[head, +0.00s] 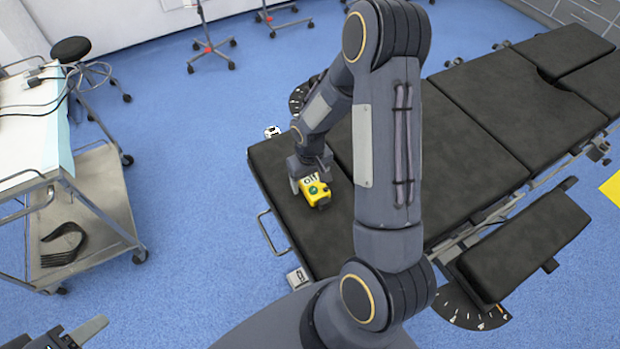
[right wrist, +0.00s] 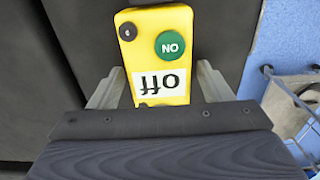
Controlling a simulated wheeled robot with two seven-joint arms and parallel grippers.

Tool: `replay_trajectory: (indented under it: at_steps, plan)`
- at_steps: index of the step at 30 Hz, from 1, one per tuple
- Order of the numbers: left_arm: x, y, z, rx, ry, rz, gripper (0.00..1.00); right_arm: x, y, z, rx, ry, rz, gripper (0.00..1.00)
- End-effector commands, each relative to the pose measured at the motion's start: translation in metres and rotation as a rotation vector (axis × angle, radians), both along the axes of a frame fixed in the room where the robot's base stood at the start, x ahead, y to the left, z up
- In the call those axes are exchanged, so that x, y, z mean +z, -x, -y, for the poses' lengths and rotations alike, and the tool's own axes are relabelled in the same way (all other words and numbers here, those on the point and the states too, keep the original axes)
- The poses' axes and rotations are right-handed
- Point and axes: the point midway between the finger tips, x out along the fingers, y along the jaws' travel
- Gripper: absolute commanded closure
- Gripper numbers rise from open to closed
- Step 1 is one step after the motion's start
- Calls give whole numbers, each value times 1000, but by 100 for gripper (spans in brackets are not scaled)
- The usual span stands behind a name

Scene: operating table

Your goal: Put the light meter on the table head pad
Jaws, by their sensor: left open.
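The light meter is a yellow box (head: 313,188) with a green button and a white "Off" label. In the head view it is at the black table head pad (head: 275,165), low over it or resting on it; I cannot tell which. In the right wrist view the light meter (right wrist: 161,50) lies between the two fingers of my right gripper (right wrist: 160,88). Whether both fingers press on it is unclear. My left gripper (head: 72,338) is open and empty at the bottom left, far from the pad.
The operating table's longer pads (head: 470,145) extend to the right. A steel trolley (head: 105,195) with cables on top and a black item (head: 62,243) on its lower shelf stands at left. A stool (head: 72,50) is behind it. Blue floor between trolley and table is clear.

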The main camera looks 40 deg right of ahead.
Motion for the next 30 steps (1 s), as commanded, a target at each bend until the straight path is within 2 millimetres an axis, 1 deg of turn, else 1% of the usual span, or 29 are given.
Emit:
replay_trajectory:
  at_steps: [8,11,13,17,21,24,27,30]
  plan:
    - [1,0,0,0,0,0,52,0,0,0,0,0,0,24]
    - [6,0,0,0,0,0,52,6,0,0,0,0,0,24]
    - [3,0,0,0,0,1,52,11,-1,0,-1,1,5,24]
    - [0,0,0,0,0,0,52,35,-2,0,0,1,9,24]
    - [-3,0,0,0,0,0,52,66,-2,0,0,1,9,24]
    - [-4,0,0,0,0,0,52,87,-1,0,0,1,7,24]
    - [-5,0,0,0,0,0,52,104,-1,0,0,0,6,24]
    - [-6,0,0,0,0,0,52,115,-1,0,0,0,3,24]
